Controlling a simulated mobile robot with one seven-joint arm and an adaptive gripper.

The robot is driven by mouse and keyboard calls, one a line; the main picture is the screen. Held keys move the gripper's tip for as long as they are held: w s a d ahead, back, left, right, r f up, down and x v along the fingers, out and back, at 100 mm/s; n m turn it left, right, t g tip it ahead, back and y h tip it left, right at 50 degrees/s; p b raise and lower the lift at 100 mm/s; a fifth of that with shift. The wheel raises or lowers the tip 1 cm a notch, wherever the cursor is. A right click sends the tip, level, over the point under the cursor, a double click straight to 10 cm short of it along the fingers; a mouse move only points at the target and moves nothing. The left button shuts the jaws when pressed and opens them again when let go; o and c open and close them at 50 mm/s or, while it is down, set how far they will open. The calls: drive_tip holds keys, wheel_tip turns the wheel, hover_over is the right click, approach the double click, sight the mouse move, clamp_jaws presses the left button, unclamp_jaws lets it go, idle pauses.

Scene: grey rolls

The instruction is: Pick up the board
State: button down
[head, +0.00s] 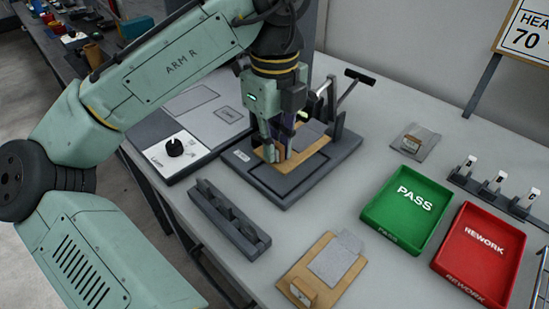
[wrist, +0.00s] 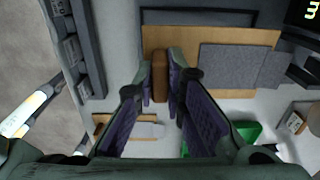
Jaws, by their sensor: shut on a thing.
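A tan board (head: 308,155) with a grey pad and a brown upright block lies over the dark fixture (head: 268,182) in the head view. My gripper (head: 280,148) points down and is shut on the brown block at the board's left part. In the wrist view the block sits between the fingertips, with the board (wrist: 210,40) and its grey pad beyond. I cannot tell whether the board touches the fixture. A second tan board (head: 312,255) with a grey pad and a block lies on the bench in front.
A green PASS tray (head: 408,235) and a red REWORK tray (head: 470,262) stand to the right. A dark slotted rack (head: 230,215) lies left of the front board. A lever clamp (head: 350,95) rises behind the fixture. A control panel with a knob (head: 174,147) is at left.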

wheel_tip(320, 180, up, 2)
drive_tip(key=shift+r, duration=0.1)
drive_tip(key=s+d+b, duration=0.2)
drive_tip(key=s+d, duration=1.1)
drive_tip(key=s, duration=0.1)
drive_tip(key=shift+d+f, duration=0.35)
